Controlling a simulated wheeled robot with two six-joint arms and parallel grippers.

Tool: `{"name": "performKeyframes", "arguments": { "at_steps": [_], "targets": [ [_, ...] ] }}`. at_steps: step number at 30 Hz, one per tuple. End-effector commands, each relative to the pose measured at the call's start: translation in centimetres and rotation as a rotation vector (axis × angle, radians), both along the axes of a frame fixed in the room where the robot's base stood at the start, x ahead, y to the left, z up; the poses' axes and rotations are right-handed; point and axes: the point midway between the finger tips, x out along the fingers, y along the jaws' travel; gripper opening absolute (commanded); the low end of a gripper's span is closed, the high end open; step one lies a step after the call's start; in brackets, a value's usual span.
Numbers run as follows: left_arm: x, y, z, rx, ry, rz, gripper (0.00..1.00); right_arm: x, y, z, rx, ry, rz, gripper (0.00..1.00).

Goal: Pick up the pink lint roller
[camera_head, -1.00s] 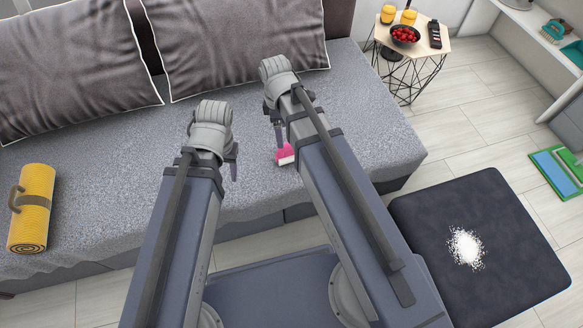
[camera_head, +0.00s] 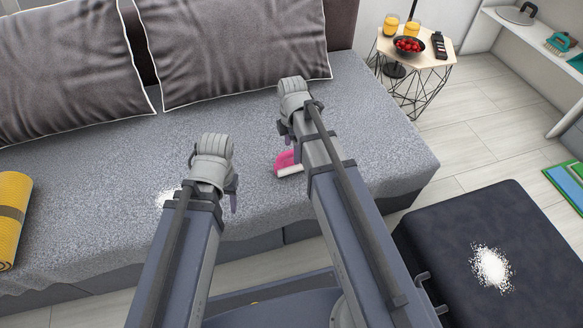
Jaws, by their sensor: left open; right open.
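The pink lint roller (camera_head: 287,163) lies on the grey sofa seat (camera_head: 90,190), its white part towards the front. My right arm partly covers it on its right side. My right gripper (camera_head: 287,131) is open, just beyond the roller, its fingers mostly hidden behind the wrist. My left gripper (camera_head: 233,200) is open and empty over the sofa's front part, to the left of the roller. One of its fingers shows beside the wrist.
A white powdery patch (camera_head: 166,197) lies on the sofa beside my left wrist. A rolled yellow mat (camera_head: 12,220) lies at the left. A dark ottoman (camera_head: 450,230) bears white crumbs (camera_head: 491,267). A side table (camera_head: 430,65) holds glasses, a red-filled bowl and a remote.

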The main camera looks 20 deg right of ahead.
Motion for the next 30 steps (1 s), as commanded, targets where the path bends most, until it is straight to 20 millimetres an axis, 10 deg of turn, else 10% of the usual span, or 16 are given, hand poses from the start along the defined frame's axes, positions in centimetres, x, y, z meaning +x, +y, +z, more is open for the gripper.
{"name": "performKeyframes", "arguments": {
  "at_steps": [30],
  "targets": [
    [0.0, -0.2, -5.6, -0.007, 0.000, -0.011, 0.52, -0.3, 0.2, -5.6, 0.000, 0.000, -0.001, 0.85]
  ]
}}
